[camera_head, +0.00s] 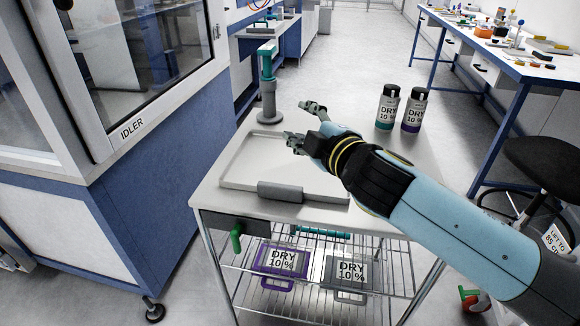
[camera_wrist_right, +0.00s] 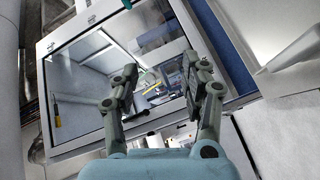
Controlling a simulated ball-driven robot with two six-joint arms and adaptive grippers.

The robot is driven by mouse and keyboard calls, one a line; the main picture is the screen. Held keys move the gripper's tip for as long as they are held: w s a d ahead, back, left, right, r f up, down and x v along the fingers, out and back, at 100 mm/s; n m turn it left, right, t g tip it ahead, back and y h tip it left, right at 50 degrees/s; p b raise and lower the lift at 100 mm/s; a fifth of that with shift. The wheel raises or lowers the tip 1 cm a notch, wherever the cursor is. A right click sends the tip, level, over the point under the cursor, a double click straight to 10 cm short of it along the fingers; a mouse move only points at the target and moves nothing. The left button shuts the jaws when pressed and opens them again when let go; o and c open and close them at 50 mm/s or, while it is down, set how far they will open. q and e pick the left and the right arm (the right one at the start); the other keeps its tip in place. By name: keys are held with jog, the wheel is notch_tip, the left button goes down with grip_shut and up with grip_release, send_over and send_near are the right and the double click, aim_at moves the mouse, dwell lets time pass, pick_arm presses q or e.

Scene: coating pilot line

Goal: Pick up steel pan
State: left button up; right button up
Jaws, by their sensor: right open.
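The steel pan appears to be the shallow light-grey tray (camera_head: 250,168) on top of the wheeled cart, with a darker grey grip (camera_head: 281,192) on its near edge. My right gripper (camera_head: 296,121) is open and empty above the pan's far right part, its fingers spread and pointing left. The forearm hides the pan's right end. In the right wrist view the open fingers (camera_wrist_right: 160,82) have nothing between them and face the glazed machine. A pale edge at that view's right may be the pan or cart; I cannot tell. My left gripper is not in view.
A grey-green stand (camera_head: 268,90) rises behind the pan. Two bottles labelled DRY 10 % (camera_head: 388,108) (camera_head: 414,111) stand at the cart's back right. The blue-and-white IDLER machine (camera_head: 150,190) is at left. Labelled containers (camera_head: 283,262) (camera_head: 348,272) sit on the wire shelf below.

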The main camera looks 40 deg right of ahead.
jog(key=w+a+r+n+t+y, duration=0.35)
jog(key=a+r+n+y, duration=0.4)
jog(key=n, duration=0.35)
jog(key=a+r+n+g+y, duration=0.1)
jog(key=a+n+g+y, duration=0.15)
jog(key=n+y, duration=0.4)
jog(key=n+g+h+p, duration=0.2)
jog(key=n+g+h, duration=0.5)
jog(key=n+g, duration=0.8)
send_near(281, 185)
jog(key=shift+s+a+n+t, duration=0.15)
jog(key=shift+s+n+t, duration=0.1)
jog(key=shift+t, duration=0.35)
jog(key=x, duration=0.4)
jog(key=shift+f, duration=0.45)
jog(key=p+x, duration=0.1)
jog(key=x, duration=0.4)
jog(key=shift+a+f, duration=0.1)
jog(key=shift+f, duration=0.35)
